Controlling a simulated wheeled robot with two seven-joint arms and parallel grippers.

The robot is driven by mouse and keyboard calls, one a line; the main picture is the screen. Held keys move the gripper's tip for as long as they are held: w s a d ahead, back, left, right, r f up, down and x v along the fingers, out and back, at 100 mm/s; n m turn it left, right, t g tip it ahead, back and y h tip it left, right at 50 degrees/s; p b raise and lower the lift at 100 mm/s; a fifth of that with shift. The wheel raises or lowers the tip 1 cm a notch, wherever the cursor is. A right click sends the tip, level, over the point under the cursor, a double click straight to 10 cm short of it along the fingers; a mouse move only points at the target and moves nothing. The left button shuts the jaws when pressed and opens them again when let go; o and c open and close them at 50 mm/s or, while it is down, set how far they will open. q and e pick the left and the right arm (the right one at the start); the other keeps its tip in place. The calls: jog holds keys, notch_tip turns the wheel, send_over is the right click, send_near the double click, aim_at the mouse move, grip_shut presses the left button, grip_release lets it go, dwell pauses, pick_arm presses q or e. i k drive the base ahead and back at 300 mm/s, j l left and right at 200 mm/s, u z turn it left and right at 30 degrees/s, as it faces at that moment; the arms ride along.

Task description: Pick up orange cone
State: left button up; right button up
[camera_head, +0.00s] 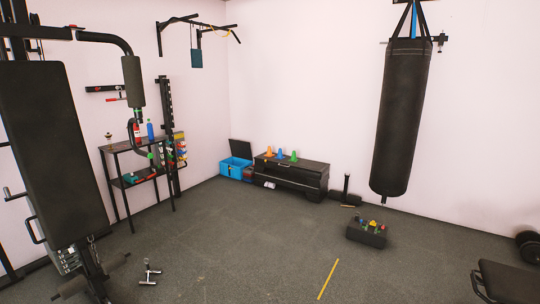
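A small orange cone (269,151) stands upright on top of a low black bench (291,173) against the back wall. It is the leftmost in a short row, with a blue cone (280,154) and a green cone (293,156) to its right. The cones are far off across the room and look small. Neither of my grippers shows in the head view.
A weight machine (47,150) and a black shelf table (125,147) fill the left side. A blue bin (236,170) sits beside the bench. A punching bag (402,118) hangs at right above a dark box (366,234). The middle floor is mostly clear.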

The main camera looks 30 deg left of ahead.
aim_at(269, 153)
jog(key=i+j+u, duration=0.95)
jog(key=i, duration=0.45)
jog(key=i+u, duration=0.35)
jog(key=i, duration=2.55)
jog(key=i+j+z, duration=0.1)
jog(key=i, duration=2)
